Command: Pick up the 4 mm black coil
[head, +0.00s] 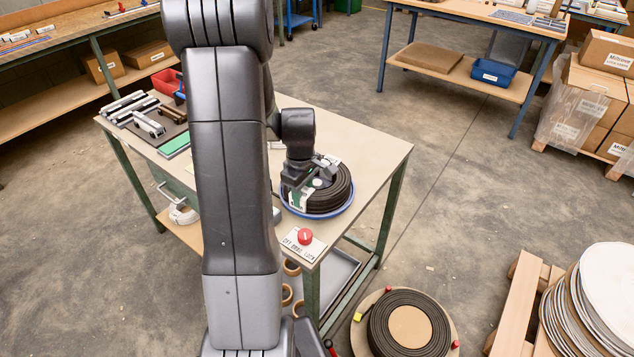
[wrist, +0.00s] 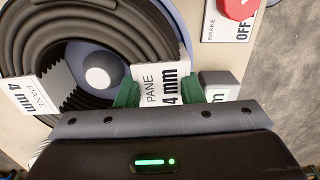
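The 4 mm black coil (head: 336,190) lies flat in a round blue dish (head: 347,209) on the table's right part. In the wrist view the coil (wrist: 75,32) curves around a white knob (wrist: 97,78); two white "PANE 4 mm" bands wrap it. My gripper (head: 299,196) is down at the coil's near left side. In the wrist view its green fingers (wrist: 158,94) stand on either side of one band (wrist: 160,82), one inside the ring and one outside. They look snug against the coil, with no clear gap. The finger tips are hidden, and I cannot tell if the coil is clear of the dish.
A red brake button (head: 305,236) sits on a labelled plate at the table's near corner. Tools and a green box (head: 176,146) lie on the left part. Another black coil (head: 382,322) lies on a round board on the floor, beside a pallet (head: 518,297).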

